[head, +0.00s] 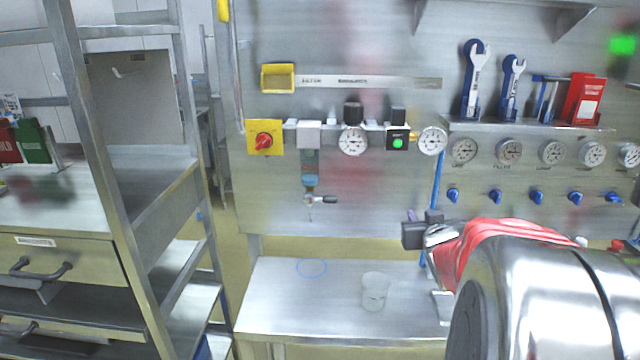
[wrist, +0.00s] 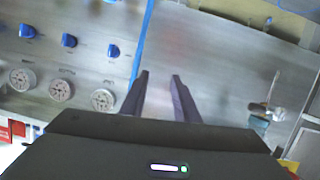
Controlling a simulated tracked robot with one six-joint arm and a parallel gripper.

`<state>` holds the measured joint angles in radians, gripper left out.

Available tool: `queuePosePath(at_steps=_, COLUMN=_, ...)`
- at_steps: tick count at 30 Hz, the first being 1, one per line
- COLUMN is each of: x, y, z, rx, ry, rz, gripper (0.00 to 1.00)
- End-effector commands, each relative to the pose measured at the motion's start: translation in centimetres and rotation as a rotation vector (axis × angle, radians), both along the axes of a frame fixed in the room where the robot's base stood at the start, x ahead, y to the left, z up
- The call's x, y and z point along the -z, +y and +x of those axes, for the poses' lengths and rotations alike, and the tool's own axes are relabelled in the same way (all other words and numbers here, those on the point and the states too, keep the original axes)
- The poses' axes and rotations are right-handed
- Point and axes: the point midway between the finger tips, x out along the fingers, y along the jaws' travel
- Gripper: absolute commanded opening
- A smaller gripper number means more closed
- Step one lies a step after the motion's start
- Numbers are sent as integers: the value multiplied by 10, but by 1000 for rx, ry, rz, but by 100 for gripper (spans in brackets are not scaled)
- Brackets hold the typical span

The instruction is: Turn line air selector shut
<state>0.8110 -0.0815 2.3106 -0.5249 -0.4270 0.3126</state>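A red rotary knob on a yellow square plate (head: 264,139) sits at the left end of the air unit on the steel panel. It looks like the selector, but no readable label confirms this. A row of blue knobs (head: 537,197) under small gauges is on the right; they also show in the wrist view (wrist: 69,40). My gripper (wrist: 160,75) faces the panel, its two dark fingers apart with nothing between them. In the head view my gripper (head: 422,232) is low, right of the air unit and left of the blue knobs. The red knob is not visible in the wrist view.
Gauges (head: 352,141), a green-lit black block (head: 397,139) and a small hanging valve (head: 320,199) lie along the air unit. A blue hose (head: 437,180) runs down near my gripper. A clear cup (head: 375,291) stands on the steel bench (head: 270,310). A metal rack is left.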

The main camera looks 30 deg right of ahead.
Motion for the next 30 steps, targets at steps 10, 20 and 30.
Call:
queuePosePath(at_steps=10, x=17, y=-101, z=-46, rx=-11, ry=-205, rz=-44, gripper=28)
queuePosePath(at_steps=20, x=22, y=-125, z=-70, rx=-42, ry=-295, rz=-53, gripper=28)
queuePosePath(at_steps=30, x=22, y=-125, z=-68, rx=-41, ry=-294, rz=-54, gripper=28)
